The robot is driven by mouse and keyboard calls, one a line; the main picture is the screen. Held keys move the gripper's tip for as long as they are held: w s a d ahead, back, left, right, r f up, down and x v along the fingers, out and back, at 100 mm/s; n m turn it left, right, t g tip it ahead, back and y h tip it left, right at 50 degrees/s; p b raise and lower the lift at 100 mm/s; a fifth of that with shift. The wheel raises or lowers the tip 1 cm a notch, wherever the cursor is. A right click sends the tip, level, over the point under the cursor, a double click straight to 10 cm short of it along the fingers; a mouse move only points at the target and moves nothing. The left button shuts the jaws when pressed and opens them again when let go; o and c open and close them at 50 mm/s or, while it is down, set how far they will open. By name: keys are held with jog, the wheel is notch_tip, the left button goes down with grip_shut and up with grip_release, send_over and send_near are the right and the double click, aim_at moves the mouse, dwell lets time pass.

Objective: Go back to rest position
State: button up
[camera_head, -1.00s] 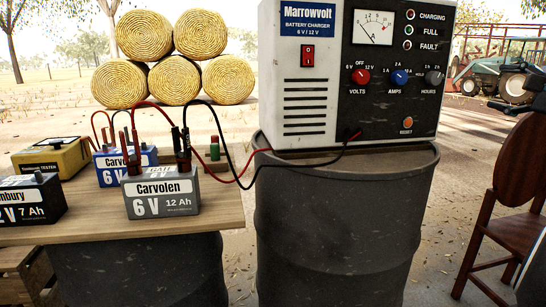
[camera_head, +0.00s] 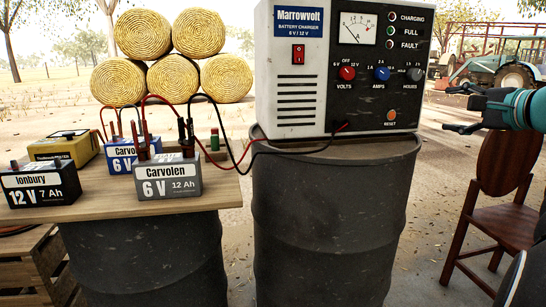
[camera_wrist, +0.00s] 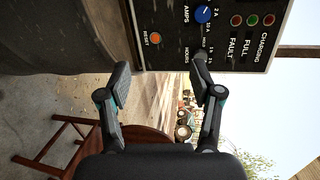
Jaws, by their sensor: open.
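My gripper (camera_head: 452,109) is open and empty at the right of the head view, right of the charger and apart from it. In the wrist view its two fingers (camera_wrist: 161,78) are spread, with nothing between them. The white and black Marrowvolt charger (camera_head: 300,85) stands on a dark barrel (camera_head: 325,215). Red and black leads run from it to clips at the batteries on the wooden table. A grey Carvolen 6 V battery (camera_head: 165,180) is in front, with a blue one (camera_head: 121,158) behind. Which terminals the clips hold is unclear.
A wooden chair (camera_head: 495,225) stands at right, below my gripper. Hay bales (camera_head: 172,56) and a tractor (camera_head: 502,70) are farther back. Open air surrounds my gripper.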

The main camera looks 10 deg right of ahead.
jog(key=s+a+f+n+g, duration=0.3)
jog(key=a+f, duration=0.5)
jog(key=a, duration=0.3)
jog(key=s+a+f+n+g, duration=0.2)
jog(key=a+f+n+g, duration=0.15)
jog(key=a+f, duration=0.55)
jog(key=s+a+f+n+g+h, duration=0.1)
jog(key=s+a+f+n, duration=0.3)
jog(key=s+f, duration=0.4)
jog(key=s+a+f+n+g+h, duration=0.1)
jog(key=s+a+f+n+g, duration=0.1)
jog(key=s+a+f+n, duration=0.2)
jog(key=s+f+n, duration=0.2)
jog(key=s+f, duration=0.1)
jog(key=f, duration=0.1)
jog(key=shift+s+a+h, duration=0.35)
jog(key=shift+h, duration=0.05)
jog(key=shift+r+n+g, duration=0.1)
jog(key=shift+n+g, duration=0.15)
